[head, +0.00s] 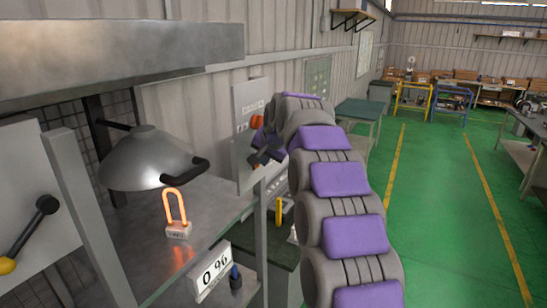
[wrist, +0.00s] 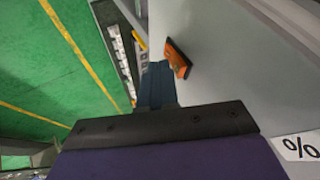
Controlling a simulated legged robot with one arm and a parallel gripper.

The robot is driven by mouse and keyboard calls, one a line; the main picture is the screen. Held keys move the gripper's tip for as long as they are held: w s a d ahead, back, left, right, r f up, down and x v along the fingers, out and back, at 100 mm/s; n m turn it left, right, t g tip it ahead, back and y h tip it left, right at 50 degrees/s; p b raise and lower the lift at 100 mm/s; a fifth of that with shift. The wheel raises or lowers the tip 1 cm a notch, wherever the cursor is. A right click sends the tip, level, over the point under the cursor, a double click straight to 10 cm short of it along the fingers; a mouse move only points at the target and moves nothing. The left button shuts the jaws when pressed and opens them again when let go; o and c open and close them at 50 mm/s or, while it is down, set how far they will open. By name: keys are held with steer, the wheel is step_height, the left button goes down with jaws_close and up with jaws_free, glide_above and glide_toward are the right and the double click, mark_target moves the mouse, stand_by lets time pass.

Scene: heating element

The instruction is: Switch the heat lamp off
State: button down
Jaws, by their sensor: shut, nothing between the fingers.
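The heat lamp (head: 150,160), a silver dome with a black handle, hangs over a metal shelf at left in the head view. Under it stands a padlock (head: 178,229) with an orange shackle and a reddish patch below it on the shelf. A grey panel (head: 247,95) to the right carries an orange switch (head: 257,121), partly hidden by my arm. In the wrist view the orange switch (wrist: 177,58) sticks out of the panel (wrist: 225,50). My gripper (wrist: 158,72) is shut and empty, its tips just beside the switch; contact is unclear. My gripper (head: 262,155) also shows in the head view.
A "%" label (wrist: 299,147) is on the panel. A sign reading "0 96" (head: 211,272) stands at the shelf's front edge. A black lever with a yellow end (head: 28,232) is at far left. The green floor (head: 440,200) at right is open.

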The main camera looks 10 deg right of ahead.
steer(key=shift+w+a, duration=0.2)
steer(key=shift+a, duration=0.1)
steer(key=shift+r, duration=0.2)
steer(key=shift+w+a+p, duration=0.15)
steer(key=shift+p, duration=0.45)
steer(key=shift+r, duration=0.1)
steer(key=shift+r+p, duration=0.6)
steer(key=shift+r, duration=0.1)
